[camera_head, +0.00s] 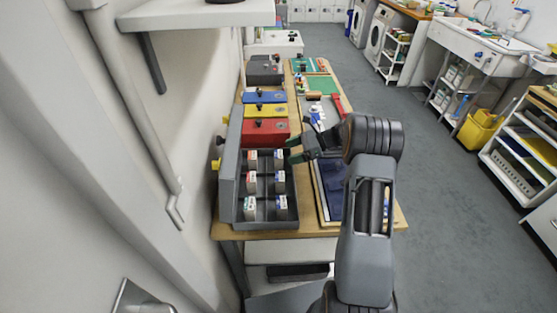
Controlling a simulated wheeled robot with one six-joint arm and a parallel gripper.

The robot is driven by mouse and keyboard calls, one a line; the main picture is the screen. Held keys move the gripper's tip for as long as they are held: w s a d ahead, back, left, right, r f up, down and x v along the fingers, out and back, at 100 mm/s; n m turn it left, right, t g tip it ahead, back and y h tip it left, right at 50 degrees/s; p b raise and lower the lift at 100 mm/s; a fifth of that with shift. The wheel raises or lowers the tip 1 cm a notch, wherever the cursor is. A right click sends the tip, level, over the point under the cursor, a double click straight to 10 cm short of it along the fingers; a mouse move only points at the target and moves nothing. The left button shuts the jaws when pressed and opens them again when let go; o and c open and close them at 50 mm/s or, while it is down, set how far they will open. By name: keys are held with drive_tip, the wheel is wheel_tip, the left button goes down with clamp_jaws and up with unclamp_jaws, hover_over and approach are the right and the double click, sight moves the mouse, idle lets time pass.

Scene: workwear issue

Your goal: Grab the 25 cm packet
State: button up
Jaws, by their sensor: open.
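Several small white packets with coloured marks stand in the compartments of an open grey case (267,225) near the front of the table. They sit in two columns: a back left packet (252,157), a back right packet (278,160), a middle left packet (250,180), a middle right packet (280,181), a front left packet (250,206) and a front right packet (281,206). Their labels are too small to read, so I cannot tell which is the 25 cm one. My gripper (292,149) is open and empty, beside the case's back right corner.
The case's lid (231,170) stands open on the left. Behind it are a red box (265,132), a yellow box (264,111) and a blue box (264,97). A dark blue tray (328,190) lies right of the case. A wall shelf (198,14) juts out at upper left.

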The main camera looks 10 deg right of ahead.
sight(278, 154)
drive_tip(key=shift+p+x, duration=0.65)
drive_tip(key=shift+x, duration=2.15)
drive_tip(key=shift+r, duration=0.1)
drive_tip(key=c, duration=1)
